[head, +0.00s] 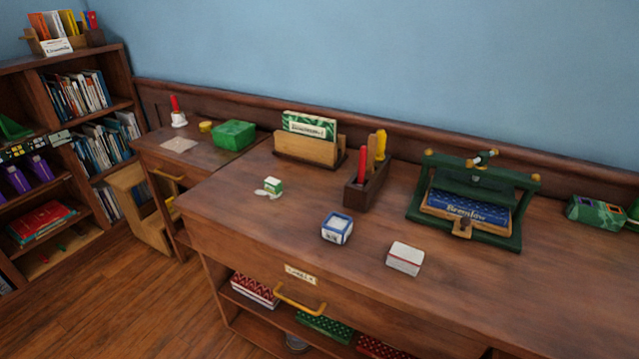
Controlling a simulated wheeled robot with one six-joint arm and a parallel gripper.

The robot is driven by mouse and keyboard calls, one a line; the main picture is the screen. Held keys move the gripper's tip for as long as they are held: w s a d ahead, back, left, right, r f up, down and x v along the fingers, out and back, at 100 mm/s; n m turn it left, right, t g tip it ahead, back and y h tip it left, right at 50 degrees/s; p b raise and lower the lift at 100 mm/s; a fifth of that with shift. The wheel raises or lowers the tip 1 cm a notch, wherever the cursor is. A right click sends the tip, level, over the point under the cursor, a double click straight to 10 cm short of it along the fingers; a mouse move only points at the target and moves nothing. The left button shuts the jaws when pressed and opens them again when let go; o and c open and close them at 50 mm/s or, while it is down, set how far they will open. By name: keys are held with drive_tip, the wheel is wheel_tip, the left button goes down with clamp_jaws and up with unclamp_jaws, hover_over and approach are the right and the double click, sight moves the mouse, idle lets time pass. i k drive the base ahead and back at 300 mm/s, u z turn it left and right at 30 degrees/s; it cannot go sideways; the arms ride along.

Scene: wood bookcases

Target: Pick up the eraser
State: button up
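No object is clearly recognizable as the eraser. Several small blocks lie on the wooden desk (290,222) in the head view. A white block with a red edge (404,258) lies near the front edge. A blue and white box-like block (337,227) is to its left and a little farther back. A small green and white cube (273,185) sits farther left, touching or close to a small pale piece. Any of these could be the eraser; I cannot tell which. My gripper is not in view.
A wooden pen holder (359,195) with red and yellow items, a letter rack (307,151) and a green press (478,199) stand behind the blocks. A lower side table (190,155) holds a green box (233,135). A bookcase (121,62) is at left. Floor shows at lower left.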

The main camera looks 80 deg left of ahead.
sight(273, 186)
drive_tip(key=u, duration=3.25)
drive_tip(key=i, duration=1.35)
drive_tip(key=u, duration=0.05)
